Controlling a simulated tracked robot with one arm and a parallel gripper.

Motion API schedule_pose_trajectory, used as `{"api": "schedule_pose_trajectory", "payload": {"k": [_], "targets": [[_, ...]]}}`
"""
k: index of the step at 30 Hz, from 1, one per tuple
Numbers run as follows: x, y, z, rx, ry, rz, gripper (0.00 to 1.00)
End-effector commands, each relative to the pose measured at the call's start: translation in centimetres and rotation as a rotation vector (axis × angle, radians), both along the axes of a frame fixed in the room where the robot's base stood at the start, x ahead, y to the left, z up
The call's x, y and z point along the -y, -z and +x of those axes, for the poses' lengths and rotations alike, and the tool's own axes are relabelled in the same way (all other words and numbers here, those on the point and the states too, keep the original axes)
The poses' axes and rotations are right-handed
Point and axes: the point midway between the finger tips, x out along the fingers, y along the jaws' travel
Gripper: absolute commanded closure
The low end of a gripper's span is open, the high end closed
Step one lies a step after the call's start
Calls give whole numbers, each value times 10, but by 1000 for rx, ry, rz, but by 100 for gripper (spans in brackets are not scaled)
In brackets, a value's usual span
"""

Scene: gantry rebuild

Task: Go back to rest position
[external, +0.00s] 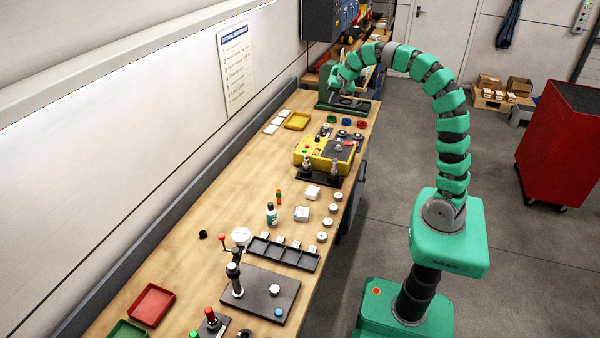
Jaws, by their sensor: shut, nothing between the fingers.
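My green segmented arm rises from its base at the right, arches over to the left and bends down at the far part of the workbench (190,237). My gripper (335,91) is small at the arm's end, shut and empty. It appears in front of or above a dark green machine (362,105) on the bench. Their exact gap cannot be told from this view, and the fingertips are hard to make out.
A yellow unit (318,147), a slotted black tray (284,254), a lever press on a dark plate (262,292) and a red tray (151,304) occupy the bench. A red cabinet (560,150) stands at right. The floor between it and my arm is clear.

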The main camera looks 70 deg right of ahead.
Motion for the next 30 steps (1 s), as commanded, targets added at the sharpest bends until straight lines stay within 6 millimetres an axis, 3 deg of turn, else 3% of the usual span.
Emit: {"api": "schedule_pose_trajectory", "payload": {"k": [5,9,14,18,24,30], "targets": [[-59,-56,7,159,-212,-148,100],[-104,-100,2,277,-366,-268,100],[-155,-151,-16,421,-524,-417,100],[-196,-191,-42,544,-645,-548,100],[-237,-235,-79,687,-760,-705,100],[-252,-253,-99,746,-801,-775,100]]}}
